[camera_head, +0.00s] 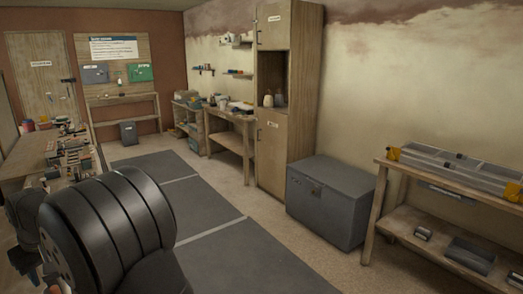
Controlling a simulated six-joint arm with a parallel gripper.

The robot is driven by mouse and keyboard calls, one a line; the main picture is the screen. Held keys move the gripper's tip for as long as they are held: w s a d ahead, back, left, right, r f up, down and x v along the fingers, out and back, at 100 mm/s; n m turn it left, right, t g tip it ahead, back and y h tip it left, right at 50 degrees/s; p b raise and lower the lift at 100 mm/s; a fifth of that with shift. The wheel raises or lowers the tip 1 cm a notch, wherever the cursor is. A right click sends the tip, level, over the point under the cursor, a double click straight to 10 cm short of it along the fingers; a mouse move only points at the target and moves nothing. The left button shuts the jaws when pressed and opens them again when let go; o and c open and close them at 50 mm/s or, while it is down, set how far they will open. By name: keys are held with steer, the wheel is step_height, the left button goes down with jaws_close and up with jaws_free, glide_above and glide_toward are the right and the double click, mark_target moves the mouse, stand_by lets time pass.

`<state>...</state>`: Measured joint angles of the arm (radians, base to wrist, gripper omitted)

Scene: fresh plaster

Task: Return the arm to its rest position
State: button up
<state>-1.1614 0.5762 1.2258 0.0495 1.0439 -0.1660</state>
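My arm fills the lower left of the head view, with a large dark, ribbed round joint closest to the camera. Behind it, at the left edge, smaller dark parts of my arm hang down beside the workbench (22,164). What seems to be my gripper (30,270) is at their lower end, small and partly cut off. I cannot make out its fingers or whether it holds anything.
The cluttered workbench stands close to my arm. Grey mats (190,195) cover the clear floor. A grey chest (328,203), a tall wooden cabinet (271,150) and a shelf unit (395,225) line the right wall. A dark bin (129,133) stands at the back.

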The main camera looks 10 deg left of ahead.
mark_target(52, 289)
step_height(52, 289, down, 6)
steer(key=shift+r, duration=0.1)
steer(key=shift+s+a, duration=0.15)
steer(key=shift+s, duration=0.05)
steer(key=shift+s+a, duration=0.25)
steer(key=shift+s, duration=0.1)
